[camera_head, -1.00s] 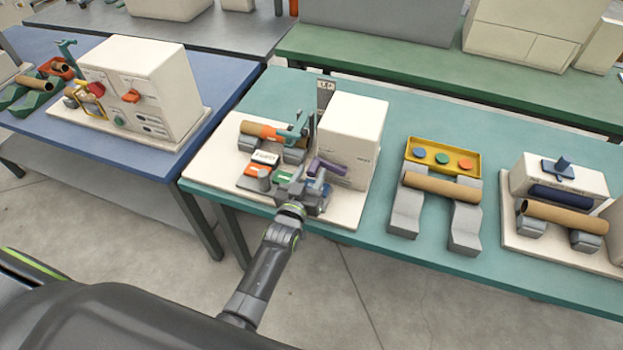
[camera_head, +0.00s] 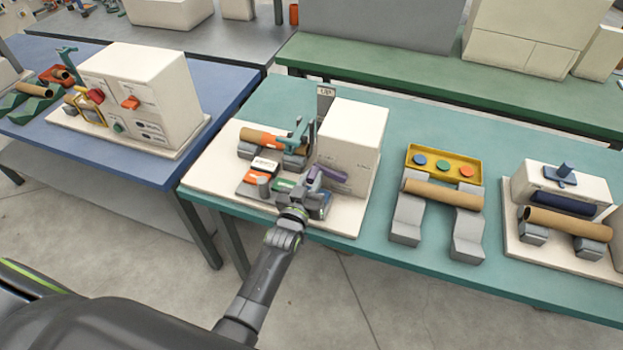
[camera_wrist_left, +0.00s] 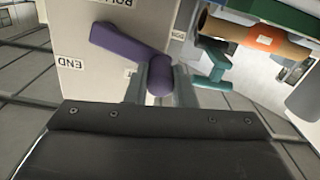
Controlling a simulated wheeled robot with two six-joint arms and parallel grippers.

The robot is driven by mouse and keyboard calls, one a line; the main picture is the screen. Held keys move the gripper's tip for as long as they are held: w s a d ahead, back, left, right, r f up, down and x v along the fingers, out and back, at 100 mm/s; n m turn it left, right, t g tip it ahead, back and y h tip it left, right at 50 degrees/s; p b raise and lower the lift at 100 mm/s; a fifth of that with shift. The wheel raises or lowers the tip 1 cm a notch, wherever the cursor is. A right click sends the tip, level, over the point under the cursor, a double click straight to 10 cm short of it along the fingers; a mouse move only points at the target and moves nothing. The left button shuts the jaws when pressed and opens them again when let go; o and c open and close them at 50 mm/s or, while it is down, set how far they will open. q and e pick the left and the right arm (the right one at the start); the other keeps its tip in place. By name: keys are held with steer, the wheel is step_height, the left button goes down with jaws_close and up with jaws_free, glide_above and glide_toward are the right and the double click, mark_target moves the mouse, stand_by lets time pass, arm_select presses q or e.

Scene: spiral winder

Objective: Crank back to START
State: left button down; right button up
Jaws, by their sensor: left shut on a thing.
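The winder is a white box (camera_head: 352,140) on a pale base plate at the left end of the teal table. A purple crank (camera_head: 330,174) sits on its front-left face; it also shows in the wrist view (camera_wrist_left: 125,43), slanting down to a rounded grip end. My left gripper (camera_head: 313,184) is at that end, and its fingers (camera_wrist_left: 160,85) are shut around the purple grip. An END label (camera_wrist_left: 71,62) is on the white panel left of the crank. No START label is readable. My right gripper is not in view.
A brown tube with an orange band (camera_head: 262,138) lies on grey supports behind the gripper, near a teal bracket (camera_head: 297,133). To the right stand a yellow tray (camera_head: 411,152) with coloured discs, and a brown tube (camera_head: 440,193) on two grey stands.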

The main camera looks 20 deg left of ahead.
arm_select(q)
steer(key=shift+r+m, duration=0.25)
steer(key=shift+m, duration=0.15)
steer(key=c, duration=1.2)
jaws_free()
steer(key=shift+c, duration=0.2)
steer(key=shift+s, duration=0.15)
steer(key=shift+s+p, duration=0.6)
steer(key=s+p, duration=0.2)
steer(key=s, duration=0.2)
steer(key=shift+s+r, duration=0.1)
steer(key=shift+s, duration=0.25)
steer(key=s+p, duration=0.1)
steer(key=s, duration=1)
steer(key=shift+s+a, duration=0.15)
steer(key=shift+a, duration=0.05)
